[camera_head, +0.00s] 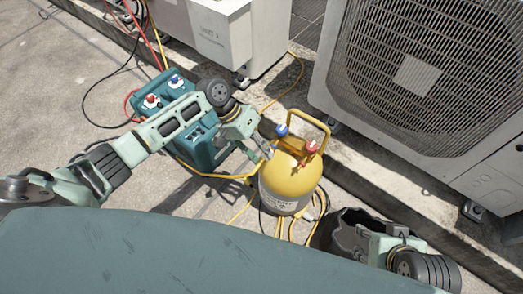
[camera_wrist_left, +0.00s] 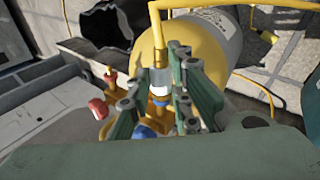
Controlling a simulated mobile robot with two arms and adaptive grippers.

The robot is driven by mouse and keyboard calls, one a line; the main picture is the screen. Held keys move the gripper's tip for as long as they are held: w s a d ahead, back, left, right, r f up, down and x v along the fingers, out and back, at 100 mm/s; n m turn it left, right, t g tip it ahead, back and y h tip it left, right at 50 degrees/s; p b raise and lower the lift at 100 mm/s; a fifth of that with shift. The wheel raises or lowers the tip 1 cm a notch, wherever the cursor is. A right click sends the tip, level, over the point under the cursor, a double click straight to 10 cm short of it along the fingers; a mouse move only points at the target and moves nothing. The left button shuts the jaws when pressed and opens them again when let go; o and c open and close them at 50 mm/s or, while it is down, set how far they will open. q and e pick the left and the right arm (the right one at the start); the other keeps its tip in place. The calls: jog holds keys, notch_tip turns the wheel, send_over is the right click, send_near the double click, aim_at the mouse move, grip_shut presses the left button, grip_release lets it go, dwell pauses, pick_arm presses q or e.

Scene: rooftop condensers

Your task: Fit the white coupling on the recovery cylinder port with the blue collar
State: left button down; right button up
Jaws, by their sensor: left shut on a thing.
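The yellow recovery cylinder (camera_head: 284,185) stands right of centre in the head view, with a yellow handle, a blue valve knob (camera_head: 282,130) and a red valve knob (camera_head: 311,147) on top. My left gripper (camera_head: 267,151) is at the left side of its top. The blue knob (camera_wrist_left: 142,132) is just below.
A teal machine (camera_head: 198,140) with hoses stands left of the cylinder. A large condenser (camera_head: 420,85) stands at the right and another white unit (camera_head: 230,35) at the back. Yellow hoses lie around the cylinder's foot. A dark object (camera_head: 345,225) is beside my right gripper.

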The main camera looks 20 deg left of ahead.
pick_arm(q)
jog(key=shift+w, duration=0.1)
jog(key=c, duration=1.5)
grip_release()
